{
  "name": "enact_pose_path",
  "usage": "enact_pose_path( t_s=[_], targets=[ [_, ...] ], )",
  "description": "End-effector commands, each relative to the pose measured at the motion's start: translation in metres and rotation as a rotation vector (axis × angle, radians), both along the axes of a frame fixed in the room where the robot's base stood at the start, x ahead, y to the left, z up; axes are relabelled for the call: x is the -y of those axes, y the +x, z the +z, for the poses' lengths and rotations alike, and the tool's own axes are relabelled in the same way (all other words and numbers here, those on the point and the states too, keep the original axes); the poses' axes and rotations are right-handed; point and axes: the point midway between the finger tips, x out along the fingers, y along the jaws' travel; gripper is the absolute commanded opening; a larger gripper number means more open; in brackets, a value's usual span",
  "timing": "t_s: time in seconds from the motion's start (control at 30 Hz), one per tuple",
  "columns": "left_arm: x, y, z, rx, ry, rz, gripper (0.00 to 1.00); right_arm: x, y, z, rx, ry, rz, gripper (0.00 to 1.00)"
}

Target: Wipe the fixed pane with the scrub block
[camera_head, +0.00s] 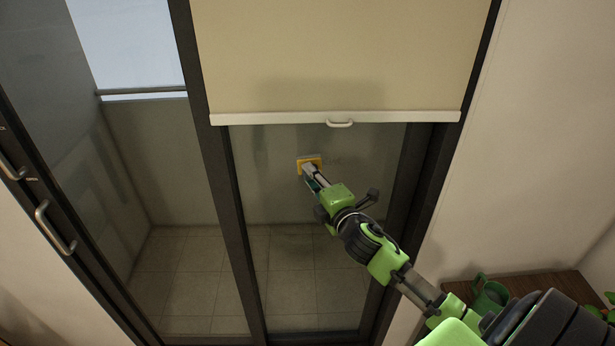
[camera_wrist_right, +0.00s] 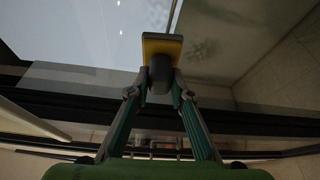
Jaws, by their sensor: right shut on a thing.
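The fixed pane (camera_head: 285,210) is the glass panel at the right, below a lowered blind. In the right wrist view the block (camera_wrist_right: 162,42) sits between the fingertips of the gripper (camera_wrist_right: 160,84). Faint darker smudges show on the glass around it. My left gripper is not in view.
A beige blind (camera_head: 340,55) with a white bottom bar (camera_head: 270,118) and handle covers the upper pane. Dark frame posts (camera_head: 225,190) flank the glass. A sliding door with handles (camera_head: 55,228) is at left. A wooden table (camera_head: 530,288) with a green watering can (camera_head: 489,298) is at lower right.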

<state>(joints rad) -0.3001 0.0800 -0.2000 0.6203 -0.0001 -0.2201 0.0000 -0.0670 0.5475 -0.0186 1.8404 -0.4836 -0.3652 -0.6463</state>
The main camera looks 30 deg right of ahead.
Motion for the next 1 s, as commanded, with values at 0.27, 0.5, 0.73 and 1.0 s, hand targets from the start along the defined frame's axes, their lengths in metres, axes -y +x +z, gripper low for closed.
enact_pose_path(
  t_s=[0.27, 0.5, 0.73, 1.0],
  targets=[
    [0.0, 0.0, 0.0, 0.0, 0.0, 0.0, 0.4, 0.024, -0.013, 0.0, -0.001, -0.003, -0.005, 0.03],
    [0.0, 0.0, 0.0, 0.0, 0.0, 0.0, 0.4, 0.031, -0.017, 0.0, -0.001, -0.002, -0.005, 0.03],
    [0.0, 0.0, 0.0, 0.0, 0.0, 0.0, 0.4, 0.046, -0.027, 0.0, -0.002, -0.003, -0.006, 0.03],
    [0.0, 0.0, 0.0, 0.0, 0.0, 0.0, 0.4, 0.06, -0.037, 0.0, -0.001, -0.002, -0.004, 0.03]
  ],
)
